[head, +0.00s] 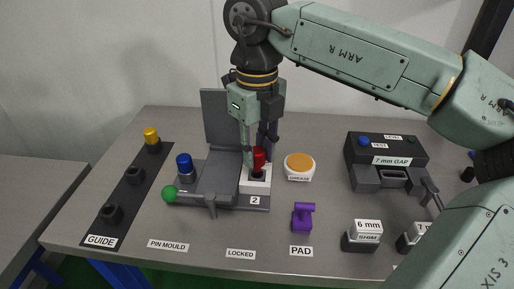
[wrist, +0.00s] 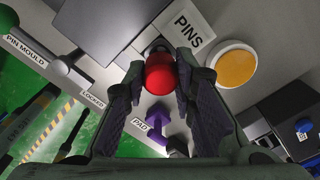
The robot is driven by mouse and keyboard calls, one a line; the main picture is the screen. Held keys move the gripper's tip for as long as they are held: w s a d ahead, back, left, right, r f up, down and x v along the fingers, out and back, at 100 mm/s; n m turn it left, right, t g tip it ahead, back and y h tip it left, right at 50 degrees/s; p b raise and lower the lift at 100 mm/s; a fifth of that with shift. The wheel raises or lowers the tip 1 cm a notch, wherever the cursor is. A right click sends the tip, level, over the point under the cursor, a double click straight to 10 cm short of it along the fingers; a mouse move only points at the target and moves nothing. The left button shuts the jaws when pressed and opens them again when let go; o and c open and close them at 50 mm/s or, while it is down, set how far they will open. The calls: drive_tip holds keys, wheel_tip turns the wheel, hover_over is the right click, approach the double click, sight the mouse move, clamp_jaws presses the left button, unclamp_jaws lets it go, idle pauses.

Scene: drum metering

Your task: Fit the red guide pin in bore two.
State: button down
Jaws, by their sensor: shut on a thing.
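The red guide pin (head: 259,161) is between the fingers of my gripper (head: 260,148), which is shut on it. The pin is upright over the white block (head: 247,184) marked 2 on the pin mould. A dark part shows under the red at the block's top; I cannot tell whether the pin is seated in a bore or just above it. In the wrist view the red head (wrist: 160,75) sits between the fingertips (wrist: 158,82), and hides what is below it.
The mould's grey lid (head: 222,115) stands open behind. A green-knobbed lever (head: 170,193) is at its front left. A blue-topped pin (head: 184,162) stands left, a yellow one (head: 151,136) on the guide strip (head: 122,194). The grease pot (head: 299,163) and purple pad (head: 302,217) are right.

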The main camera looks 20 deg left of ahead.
sight(257, 150)
drive_tip(key=shift+f+b, duration=1.15)
drive_tip(key=shift+f, duration=0.4)
drive_tip(key=c, duration=1.2)
unclamp_jaws()
drive_tip(key=shift+c, duration=0.2)
wheel_tip(257, 150, up, 12)
